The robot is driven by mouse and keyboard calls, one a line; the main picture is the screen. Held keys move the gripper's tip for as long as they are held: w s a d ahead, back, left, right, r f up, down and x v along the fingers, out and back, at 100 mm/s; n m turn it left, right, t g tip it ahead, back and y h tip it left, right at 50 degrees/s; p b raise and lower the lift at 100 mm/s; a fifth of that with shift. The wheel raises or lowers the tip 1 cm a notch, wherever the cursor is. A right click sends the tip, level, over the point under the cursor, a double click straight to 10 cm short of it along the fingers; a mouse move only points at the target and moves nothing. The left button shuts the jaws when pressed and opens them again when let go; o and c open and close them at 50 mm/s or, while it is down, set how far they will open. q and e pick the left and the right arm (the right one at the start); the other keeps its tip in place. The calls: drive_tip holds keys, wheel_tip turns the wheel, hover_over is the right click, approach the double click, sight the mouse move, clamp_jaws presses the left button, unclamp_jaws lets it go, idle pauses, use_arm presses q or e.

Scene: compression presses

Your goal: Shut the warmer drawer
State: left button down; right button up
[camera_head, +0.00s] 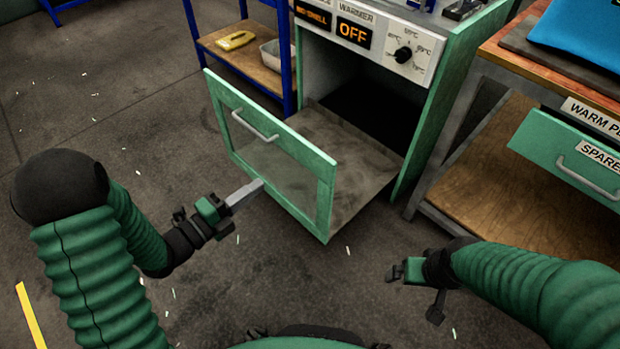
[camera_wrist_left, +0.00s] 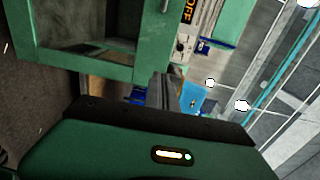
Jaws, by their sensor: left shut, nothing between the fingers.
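The warmer drawer (camera_head: 237,165) is pulled well out of the green warmer cabinet (camera_head: 440,85). Its front has a green frame, a window and a metal bar handle (camera_head: 254,126), and the tray behind it looks empty. My left gripper (camera_head: 258,185) is shut and empty, with its fingertips at or very near the lower part of the drawer front; I cannot tell whether they touch. In the left wrist view the green drawer frame (camera_wrist_left: 98,62) stands just beyond the shut fingers (camera_wrist_left: 165,92). My right gripper (camera_head: 396,272) is to the right of the drawer, apart from it, and its fingers are unclear.
The warmer's panel (camera_head: 370,38) shows OFF beside a black knob (camera_head: 403,54). A blue-framed shelf (camera_head: 250,68) holds a yellow item (camera_head: 235,40) at back left. A bench (camera_head: 500,62) with a green spares drawer (camera_head: 575,160) stands on the right.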

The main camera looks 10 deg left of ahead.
sight(308, 150)
use_arm(q)
drive_tip(key=b+x, duration=0.5)
drive_tip(key=x, duration=0.8)
drive_tip(key=shift+s+d+r, duration=0.1)
drive_tip(key=shift+d+r, duration=0.05)
drive_tip(key=shift+d, duration=0.05)
drive_tip(key=shift+w+d+r, duration=0.2)
drive_tip(key=shift+w+d, duration=0.15)
drive_tip(key=shift+w, duration=0.1)
use_arm(e)
drive_tip(key=shift+s+d+x, duration=0.1)
drive_tip(key=shift+s+x, duration=0.1)
drive_tip(key=shift+x, duration=0.7)
drive_tip(key=shift+s+d+x, duration=0.1)
drive_tip(key=shift+s+x, duration=0.1)
drive_tip(key=shift+x, duration=0.7)
drive_tip(key=shift+s+x, duration=0.2)
drive_tip(key=shift+x, duration=0.75)
drive_tip(key=shift+f, duration=0.1)
